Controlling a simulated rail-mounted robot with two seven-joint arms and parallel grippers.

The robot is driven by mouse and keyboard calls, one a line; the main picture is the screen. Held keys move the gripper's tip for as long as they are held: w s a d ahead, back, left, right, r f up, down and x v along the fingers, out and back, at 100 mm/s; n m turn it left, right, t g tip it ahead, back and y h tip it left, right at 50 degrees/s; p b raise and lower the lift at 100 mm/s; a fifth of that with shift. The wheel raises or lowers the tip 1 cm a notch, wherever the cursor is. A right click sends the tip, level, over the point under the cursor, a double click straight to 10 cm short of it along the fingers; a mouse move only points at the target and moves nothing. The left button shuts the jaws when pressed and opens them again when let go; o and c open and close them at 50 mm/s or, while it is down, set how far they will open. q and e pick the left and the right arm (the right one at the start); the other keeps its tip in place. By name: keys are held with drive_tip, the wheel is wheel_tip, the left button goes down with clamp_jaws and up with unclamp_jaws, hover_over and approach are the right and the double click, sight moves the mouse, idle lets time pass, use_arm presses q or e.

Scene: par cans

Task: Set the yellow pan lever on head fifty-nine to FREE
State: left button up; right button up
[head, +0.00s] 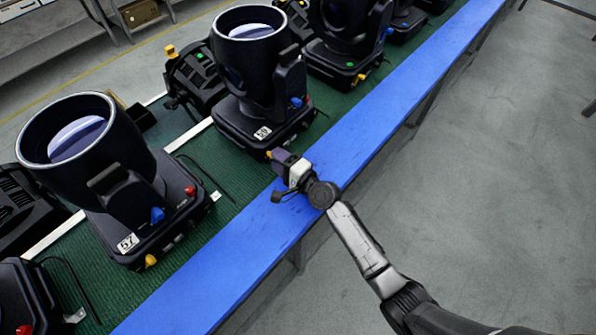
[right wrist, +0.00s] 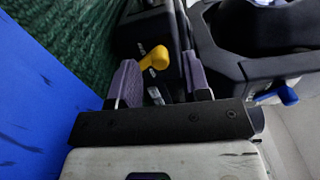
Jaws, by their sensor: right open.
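Head fifty-nine (head: 262,115) is a black moving-head lamp on the green mat, with a white number plate on its base. Its yellow pan lever (head: 269,154) shows low on the base, right beside my right gripper's tips. My right gripper (head: 280,162) is open above the blue strip's edge. In the right wrist view, the yellow lever (right wrist: 154,58) shows at the opening between the two purple fingers (right wrist: 158,68), nearer the left one. Whether a finger touches it I cannot tell. The lever's setting marks are not readable. My left gripper is not in view.
Head fifty-seven (head: 105,170) stands to the left, and further lamps (head: 345,45) stand behind in a row. Head fifty-nine's blue lever (head: 296,102) is on its yoke. A blue strip (head: 380,140) runs along the front edge; open floor (head: 500,170) lies to the right.

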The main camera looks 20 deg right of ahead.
drive_tip(key=v, duration=1)
drive_tip(key=shift+s+d, duration=0.2)
drive_tip(key=shift+s, duration=0.15)
drive_tip(key=shift+v, duration=0.9)
